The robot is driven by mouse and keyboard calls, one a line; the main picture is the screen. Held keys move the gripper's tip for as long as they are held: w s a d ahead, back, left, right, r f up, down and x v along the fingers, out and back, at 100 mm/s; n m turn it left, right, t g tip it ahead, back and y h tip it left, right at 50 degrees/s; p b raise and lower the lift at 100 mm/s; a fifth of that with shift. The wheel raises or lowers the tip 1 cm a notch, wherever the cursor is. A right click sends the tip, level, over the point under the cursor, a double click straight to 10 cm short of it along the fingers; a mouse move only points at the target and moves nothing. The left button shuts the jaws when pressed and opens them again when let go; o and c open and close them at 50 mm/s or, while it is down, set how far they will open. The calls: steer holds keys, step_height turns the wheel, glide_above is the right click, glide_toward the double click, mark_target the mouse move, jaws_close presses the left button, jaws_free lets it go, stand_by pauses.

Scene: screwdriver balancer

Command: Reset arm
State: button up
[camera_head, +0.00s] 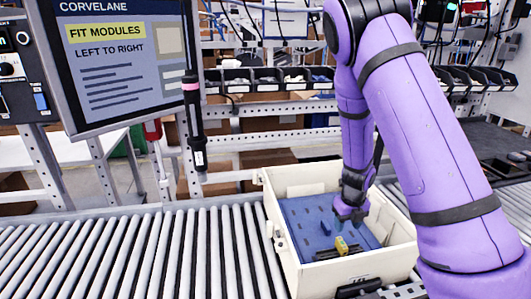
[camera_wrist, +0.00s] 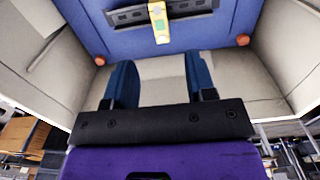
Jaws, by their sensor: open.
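My gripper (camera_head: 350,214) is inside the cream bin (camera_head: 398,248), above the blue slotted board (camera_head: 312,222). In the wrist view my gripper (camera_wrist: 160,66) shows two blue fingers spread apart with nothing between them. A small yellow module (camera_head: 342,245) sits at a dark strip (camera_head: 325,254) near the board's front edge. The yellow module (camera_wrist: 158,20) also shows in the wrist view, beyond the fingertips and apart from them. A dark screwdriver (camera_head: 194,120) with a pink band hangs upright left of the bin.
The bin stands on a roller conveyor (camera_head: 150,250), whose rollers are clear to the left. A screen (camera_head: 120,62) reading "FIT MODULES LEFT TO RIGHT" stands at the back left. Racks with small black bins (camera_head: 268,80) stand behind. The bin walls surround my gripper.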

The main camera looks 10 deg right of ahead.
steer(key=s+a+r+n+t+y, duration=0.1)
steer(key=s+a+r+n, duration=0.1)
steer(key=r+n, duration=0.5)
steer(key=s+a+r+n+t+y, duration=0.1)
steer(key=s+a+r+n, duration=0.3)
steer(key=r, duration=0.5)
steer(key=s+a+r+n+y, duration=0.1)
steer(key=r+n, duration=0.6)
steer(key=r, duration=0.1)
steer(key=s+r+n+t+h, duration=0.1)
steer(key=s+r+n, duration=0.5)
steer(key=s+n, duration=0.2)
steer(key=s+r+n+t+h, duration=0.1)
steer(key=s+r+n+t, duration=0.1)
steer(key=s+r+n, duration=0.4)
steer(key=s+n, duration=0.3)
steer(key=shift+s+r+n+h, duration=0.3)
steer(key=shift+s+h, duration=0.05)
steer(key=shift+h, duration=0.05)
